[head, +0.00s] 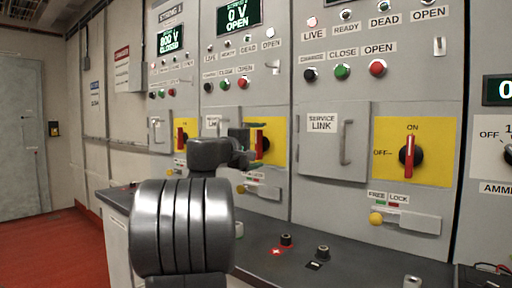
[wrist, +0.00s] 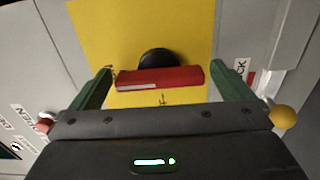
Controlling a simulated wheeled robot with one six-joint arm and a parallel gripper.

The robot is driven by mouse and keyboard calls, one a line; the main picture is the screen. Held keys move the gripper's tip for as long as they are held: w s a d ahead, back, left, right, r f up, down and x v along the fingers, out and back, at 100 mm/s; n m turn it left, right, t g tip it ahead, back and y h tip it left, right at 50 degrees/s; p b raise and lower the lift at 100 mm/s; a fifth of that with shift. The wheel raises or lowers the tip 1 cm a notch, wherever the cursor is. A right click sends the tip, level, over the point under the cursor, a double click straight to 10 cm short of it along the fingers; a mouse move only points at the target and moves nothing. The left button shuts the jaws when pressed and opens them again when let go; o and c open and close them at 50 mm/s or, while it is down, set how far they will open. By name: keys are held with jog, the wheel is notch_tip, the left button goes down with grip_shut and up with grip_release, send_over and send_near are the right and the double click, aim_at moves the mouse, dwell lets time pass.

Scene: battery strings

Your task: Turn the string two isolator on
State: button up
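The string two isolator is a red handle on a black hub, on a yellow plate (head: 276,141) in the middle cabinet, partly hidden by my arm. In the head view its red handle (head: 260,144) stands upright. In the wrist view the red handle (wrist: 182,77) lies across the picture, one end towards a partly hidden label at left, probably ON. My gripper (head: 244,145) is at this plate. In the wrist view my gripper (wrist: 161,68) is open, its green fingers beyond the two ends of the handle, with small gaps visible.
The right cabinet has a similar red isolator handle (head: 409,156), upright at ON. The left cabinet has another red handle (head: 180,139). A dark counter (head: 270,237) with terminals runs below the cabinets. A yellow knob (wrist: 284,117) stands near the right finger. Red floor is clear at left.

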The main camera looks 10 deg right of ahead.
jog(key=p+v, duration=0.1)
jog(key=v, duration=1.2)
jog(key=shift+s+a, duration=0.25)
jog(key=shift+a, duration=0.05)
jog(key=b+x, duration=0.1)
jog(key=x, duration=1.1)
jog(key=shift+w+d, duration=0.25)
jog(key=shift+d, duration=0.05)
jog(key=shift+w+d, duration=0.3)
jog(key=shift+d, duration=0.15)
jog(key=shift+a, duration=0.15)
